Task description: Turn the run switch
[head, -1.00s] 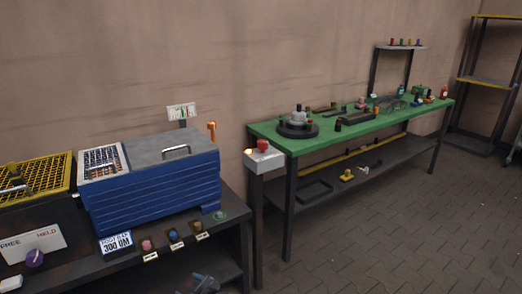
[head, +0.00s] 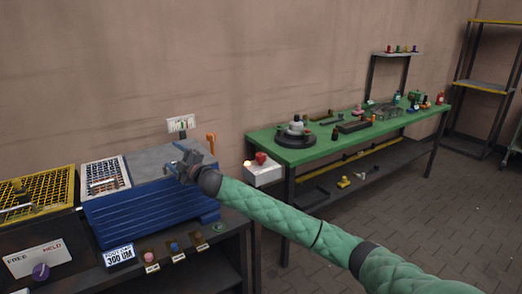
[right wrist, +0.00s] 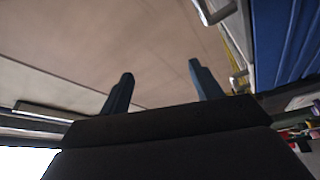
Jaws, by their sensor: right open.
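No control carries a readable "run" label, so I cannot tell which is the run switch. A purple knob (head: 41,271) sits under a FREE/HELD plate (head: 36,258) at the lower left. Pink, blue and brown knobs (head: 174,247) line the bench front below the blue machine (head: 150,212). An orange lever (head: 211,143) stands behind the machine. My right gripper (head: 180,163) is over the machine's grey lid, hiding its handle. In the right wrist view its two fingers (right wrist: 162,85) are apart with nothing between them. My left gripper is not in view.
A white box (head: 263,173) with a red button and lit lamp stands right of the machine. A green bench (head: 300,154) holds a round turntable and small parts. The floor at right is clear.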

